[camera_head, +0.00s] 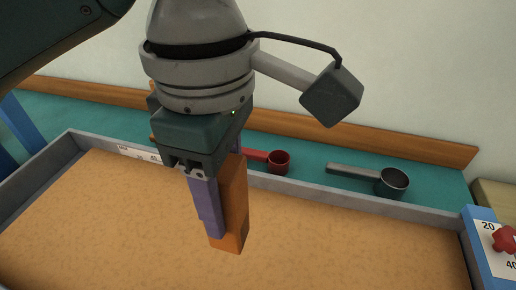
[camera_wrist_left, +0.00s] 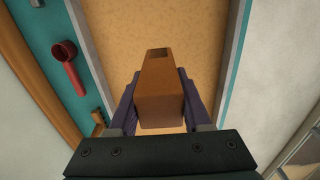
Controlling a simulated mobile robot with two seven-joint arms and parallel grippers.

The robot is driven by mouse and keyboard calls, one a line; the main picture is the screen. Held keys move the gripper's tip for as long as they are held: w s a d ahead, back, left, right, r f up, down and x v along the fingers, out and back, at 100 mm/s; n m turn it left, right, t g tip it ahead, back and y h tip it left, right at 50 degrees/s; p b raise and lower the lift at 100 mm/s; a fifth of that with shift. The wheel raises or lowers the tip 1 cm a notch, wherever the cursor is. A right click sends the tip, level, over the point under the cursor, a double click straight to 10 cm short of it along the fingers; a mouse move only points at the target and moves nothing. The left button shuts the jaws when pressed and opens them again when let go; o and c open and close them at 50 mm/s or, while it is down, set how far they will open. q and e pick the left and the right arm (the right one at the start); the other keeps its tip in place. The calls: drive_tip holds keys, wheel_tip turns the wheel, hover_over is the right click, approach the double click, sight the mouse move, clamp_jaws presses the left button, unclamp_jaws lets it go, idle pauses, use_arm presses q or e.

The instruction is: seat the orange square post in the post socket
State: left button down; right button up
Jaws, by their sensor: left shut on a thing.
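The orange square post (camera_head: 234,208) is held upright, pointing down, over the sand-coloured bed of the grey-walled flume. My left gripper (camera_head: 217,215) is shut on it, with a purple finger along its side. In the left wrist view the post (camera_wrist_left: 160,88) sits between the two purple fingers of the left gripper (camera_wrist_left: 160,100), and its far end shows a dark square opening. The post's lower end appears clear of the sand, but its exact height cannot be told. I do not see the post socket in either view. My right gripper is not in view.
The flume's grey wall (camera_head: 340,202) runs along the back. Behind it on the teal surface lie a red scoop (camera_head: 278,162) and a dark metal scoop (camera_head: 391,182). A blue-framed scale card (camera_head: 492,245) with a red knob (camera_head: 504,239) stands at the right. The sand bed (camera_head: 350,250) is bare right of the post.

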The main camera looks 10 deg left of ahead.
sight(229, 234)
use_arm(q)
wheel_tip(229, 234, down, 8)
drive_tip(key=shift+a+r+b, duration=0.1)
drive_tip(key=shift+b, duration=0.65)
wheel_tip(229, 234, down, 4)
drive_tip(key=shift+r+b, duration=0.15)
drive_tip(key=shift+b, duration=0.45)
drive_tip(key=shift+f, duration=0.25)
drive_tip(key=shift+c, duration=1.7)
unclamp_jaws()
